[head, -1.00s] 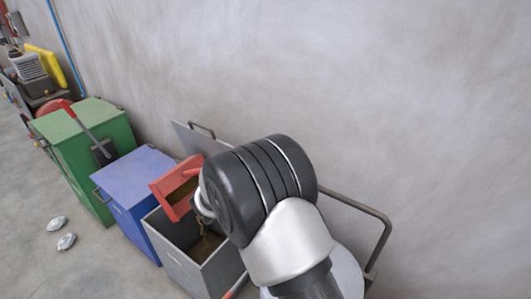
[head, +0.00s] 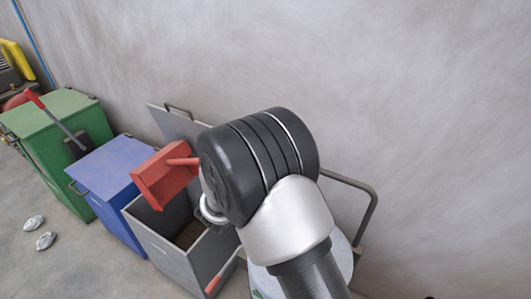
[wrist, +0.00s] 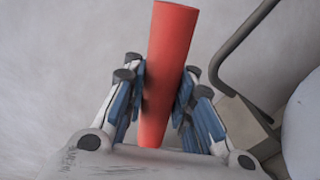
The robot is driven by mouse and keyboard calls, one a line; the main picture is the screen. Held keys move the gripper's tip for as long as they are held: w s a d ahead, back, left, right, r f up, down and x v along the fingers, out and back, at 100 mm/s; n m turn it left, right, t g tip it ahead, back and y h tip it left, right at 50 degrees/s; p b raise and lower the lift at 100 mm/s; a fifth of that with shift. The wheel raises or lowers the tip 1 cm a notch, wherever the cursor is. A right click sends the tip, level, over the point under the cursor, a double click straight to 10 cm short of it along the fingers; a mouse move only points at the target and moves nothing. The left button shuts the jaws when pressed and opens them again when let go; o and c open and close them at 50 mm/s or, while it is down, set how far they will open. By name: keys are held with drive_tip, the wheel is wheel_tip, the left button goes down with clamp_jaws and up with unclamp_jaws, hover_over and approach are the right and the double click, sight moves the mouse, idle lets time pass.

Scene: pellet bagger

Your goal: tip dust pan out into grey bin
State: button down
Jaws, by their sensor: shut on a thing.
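The red dust pan (head: 165,178) is over the left part of the open grey bin (head: 178,258) in the head view, its handle running right behind my arm. The pan is tilted, with its underside and edge showing; I cannot see inside it. Brown material (head: 189,235) lies in the bin. In the wrist view the red handle (wrist: 168,70) stands between the blue-padded fingers of my gripper (wrist: 160,98), which is shut on it. In the head view my arm hides the gripper. The bin's grey lid (head: 178,122) stands open against the wall.
A blue bin (head: 110,175) and a green bin (head: 62,125), both closed, stand left of the grey one. A black brush with red handle (head: 60,122) rests at the green bin. Two crumpled silvery things (head: 45,241) lie on the floor. A grey rail (head: 362,215) is at the right.

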drive_tip(key=s+d+f+m+b, duration=0.2)
drive_tip(key=s+d+f+b, duration=0.2)
drive_tip(key=d+f+b, duration=0.2)
drive_tip(key=shift+s+d+f, duration=0.3)
drive_tip(key=shift+d+f, duration=0.2)
drive_tip(key=shift+f, duration=0.7)
idle(1.1)
